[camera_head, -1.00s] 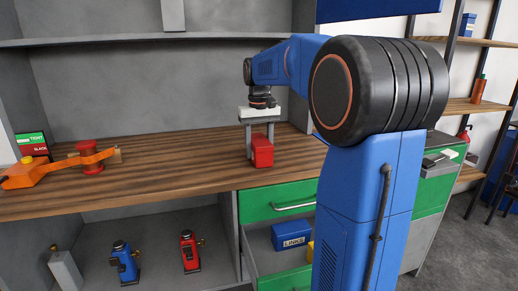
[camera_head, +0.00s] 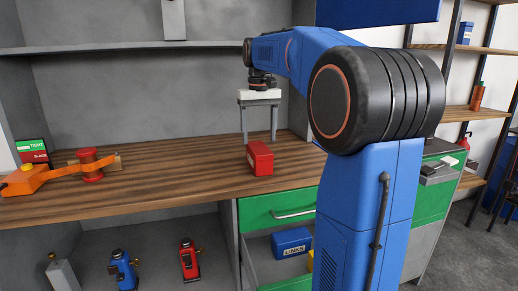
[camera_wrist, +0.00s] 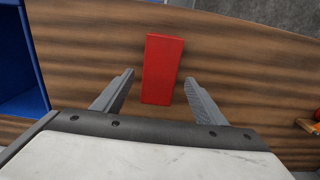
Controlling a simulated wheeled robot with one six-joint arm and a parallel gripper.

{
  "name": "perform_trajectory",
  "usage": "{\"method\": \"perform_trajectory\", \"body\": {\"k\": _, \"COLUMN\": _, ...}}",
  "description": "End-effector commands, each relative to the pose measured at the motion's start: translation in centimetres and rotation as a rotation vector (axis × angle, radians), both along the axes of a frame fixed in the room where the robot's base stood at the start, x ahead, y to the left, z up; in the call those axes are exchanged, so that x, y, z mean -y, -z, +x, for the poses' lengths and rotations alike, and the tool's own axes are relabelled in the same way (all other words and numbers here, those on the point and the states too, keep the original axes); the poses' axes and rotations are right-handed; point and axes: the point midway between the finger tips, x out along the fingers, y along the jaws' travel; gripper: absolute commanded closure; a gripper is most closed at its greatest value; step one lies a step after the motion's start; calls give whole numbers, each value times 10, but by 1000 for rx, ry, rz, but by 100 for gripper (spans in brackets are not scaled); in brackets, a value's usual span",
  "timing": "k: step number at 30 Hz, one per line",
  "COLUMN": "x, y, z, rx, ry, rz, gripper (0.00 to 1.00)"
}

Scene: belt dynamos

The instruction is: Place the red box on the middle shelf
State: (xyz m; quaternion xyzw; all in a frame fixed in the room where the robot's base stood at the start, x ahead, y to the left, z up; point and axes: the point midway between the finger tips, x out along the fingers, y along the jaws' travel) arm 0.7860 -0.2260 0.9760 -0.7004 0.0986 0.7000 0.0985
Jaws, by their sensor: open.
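The red box (camera_head: 260,158) lies on the brown wooden worktop (camera_head: 190,180), near its front edge. My gripper (camera_head: 259,140) is open and empty above the box, pointing down, with its fingertips apart from it. In the wrist view the red box (camera_wrist: 162,68) lies between the two spread fingers (camera_wrist: 160,77), with a gap on each side. A rack at the right has wooden shelves, with a middle shelf (camera_head: 462,106) holding an orange-brown bottle (camera_head: 477,95).
An orange tool (camera_head: 28,178) and a red spool (camera_head: 90,165) lie on the worktop at left. A green drawer (camera_head: 265,210) sits below the box, with a blue LINKS box (camera_head: 291,242) under it. A grey shelf (camera_head: 100,47) runs above the worktop.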

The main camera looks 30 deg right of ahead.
Motion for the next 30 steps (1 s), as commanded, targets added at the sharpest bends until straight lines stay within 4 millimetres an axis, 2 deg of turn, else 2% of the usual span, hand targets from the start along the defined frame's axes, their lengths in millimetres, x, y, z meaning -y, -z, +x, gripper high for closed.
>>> {"method": "perform_trajectory", "body": {"k": 3, "x": 0, "y": -19, "z": 1, "rx": 2, "ry": 0, "rz": -1, "gripper": 35}}
{"method": "perform_trajectory", "body": {"k": 9, "x": 0, "y": -38, "z": 1, "rx": 1, "ry": 0, "rz": 0, "gripper": 35}}
{"method": "perform_trajectory", "body": {"k": 19, "x": -4, "y": -41, "z": -4, "rx": 6, "ry": -4, "rz": -2, "gripper": 35}}
{"method": "perform_trajectory", "body": {"k": 23, "x": -20, "y": -34, "z": -22, "rx": 30, "ry": -23, "rz": -9, "gripper": 35}}
{"method": "perform_trajectory", "body": {"k": 30, "x": -64, "y": -2, "z": -82, "rx": 110, "ry": -81, "rz": -29, "gripper": 35}}
